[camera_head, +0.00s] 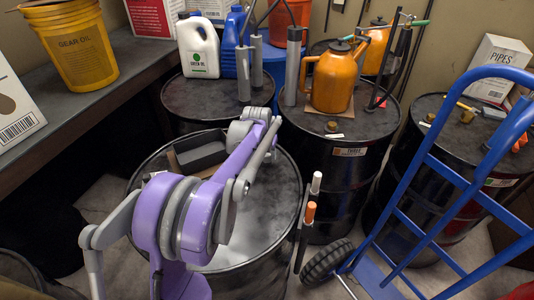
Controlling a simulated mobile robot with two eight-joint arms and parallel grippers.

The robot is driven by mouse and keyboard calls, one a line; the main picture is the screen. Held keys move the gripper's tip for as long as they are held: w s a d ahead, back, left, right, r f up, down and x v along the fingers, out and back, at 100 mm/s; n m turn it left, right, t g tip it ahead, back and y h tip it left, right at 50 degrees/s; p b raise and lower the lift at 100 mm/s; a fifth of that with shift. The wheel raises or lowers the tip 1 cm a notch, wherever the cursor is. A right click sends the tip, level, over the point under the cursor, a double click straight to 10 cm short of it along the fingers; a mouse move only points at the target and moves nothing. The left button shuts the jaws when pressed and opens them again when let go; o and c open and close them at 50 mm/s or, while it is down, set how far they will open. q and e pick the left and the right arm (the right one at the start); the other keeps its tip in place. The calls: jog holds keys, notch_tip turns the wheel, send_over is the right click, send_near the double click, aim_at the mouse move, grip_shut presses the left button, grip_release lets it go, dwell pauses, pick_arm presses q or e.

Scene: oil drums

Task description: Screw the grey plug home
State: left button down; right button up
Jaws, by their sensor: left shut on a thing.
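My left arm comes in from the bottom left and arches over the near black drum (287,190). The plug itself and the drum opening are hidden behind the arm, so I cannot tell how the plug sits. My right gripper is not in view.
A dark tray-like box (200,157) lies on the same lid. More black drums stand behind, one with an orange can (330,82). A blue hand truck (440,180) stands at right. A bench (70,108) with a yellow bucket (72,45) is at left.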

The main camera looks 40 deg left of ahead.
pick_arm(q)
jog(key=m+h, duration=0.1)
jog(key=m, duration=0.3)
jog(key=shift+h, duration=0.3)
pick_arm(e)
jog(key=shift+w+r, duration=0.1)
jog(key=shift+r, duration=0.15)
pick_arm(q)
jog(key=m+h+p, duration=0.1)
jog(key=m, duration=0.3)
jog(key=shift+h, duration=0.3)
jog(key=shift+d+f+m+g+h, duration=0.15)
jog(key=shift+m+g+h, duration=0.2)
jog(key=shift+m, duration=0.95)
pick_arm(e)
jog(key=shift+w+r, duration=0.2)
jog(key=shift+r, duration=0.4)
pick_arm(q)
jog(key=m+g+h+p, duration=0.1)
jog(key=m, duration=0.3)
jog(key=shift+m, duration=0.3)
jog(key=shift+s+d+m+g+h, duration=0.1)
jog(key=shift+m+g+h, duration=0.15)
jog(key=shift+m+g, duration=0.4)
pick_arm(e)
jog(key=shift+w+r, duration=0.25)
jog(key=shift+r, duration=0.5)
